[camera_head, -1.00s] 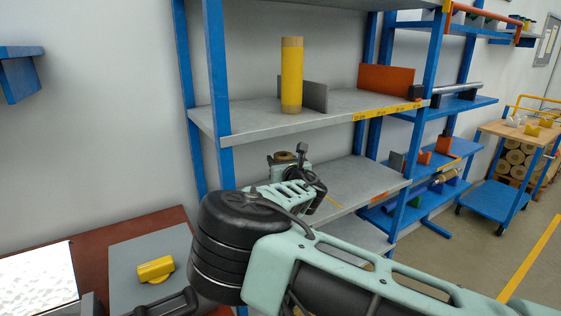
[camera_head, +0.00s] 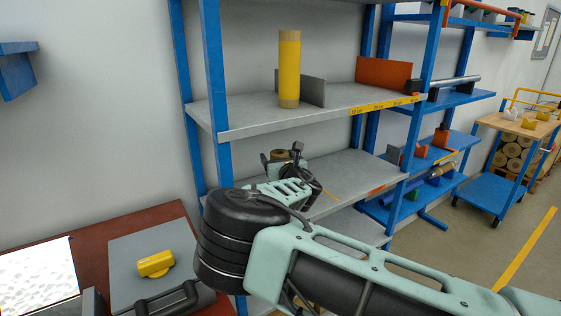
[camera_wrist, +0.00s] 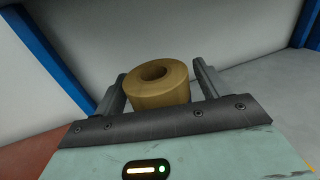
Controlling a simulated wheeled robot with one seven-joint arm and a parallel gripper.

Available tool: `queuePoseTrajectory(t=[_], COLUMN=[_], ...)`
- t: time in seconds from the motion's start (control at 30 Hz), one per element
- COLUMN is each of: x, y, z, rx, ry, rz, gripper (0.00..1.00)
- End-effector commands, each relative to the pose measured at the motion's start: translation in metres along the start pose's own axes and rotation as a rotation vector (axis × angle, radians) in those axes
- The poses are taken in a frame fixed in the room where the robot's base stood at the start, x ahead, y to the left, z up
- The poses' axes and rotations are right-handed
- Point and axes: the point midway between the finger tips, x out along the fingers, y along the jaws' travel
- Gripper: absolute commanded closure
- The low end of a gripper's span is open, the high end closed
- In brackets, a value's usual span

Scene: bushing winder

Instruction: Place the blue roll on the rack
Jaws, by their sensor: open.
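A tan, hollow-ended roll (camera_wrist: 158,86) stands between the two fingers of my gripper (camera_wrist: 159,76) in the wrist view. The fingers are apart, with one on each side of it. In the head view my gripper (camera_head: 282,160) is at the left end of the rack's middle shelf (camera_head: 352,180), and the tan roll top (camera_head: 279,155) shows there. A yellow roll (camera_head: 289,68) with tan ends stands upright on the rack's upper shelf (camera_head: 240,124).
Blue rack posts (camera_head: 216,90) stand close left of my gripper. A grey plate (camera_head: 313,91) and an orange plate (camera_head: 383,74) stand on the upper shelf, with bare room between. A brown table (camera_head: 75,238) with a yellow part (camera_head: 155,264) is at lower left.

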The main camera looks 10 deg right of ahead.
Motion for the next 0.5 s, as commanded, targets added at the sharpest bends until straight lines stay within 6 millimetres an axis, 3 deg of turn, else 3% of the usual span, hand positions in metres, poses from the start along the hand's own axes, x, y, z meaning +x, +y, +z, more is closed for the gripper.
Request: queuePoseTrajectory(t=[0.17,0.5], x=[-0.015,-0.083], y=[0.000,0.000], z=[-0.001,-0.002], rx=[-0.001,-0.001], ry=[0.001,0.000], rz=[-0.002,-0.001], gripper=[0.26,0.26])
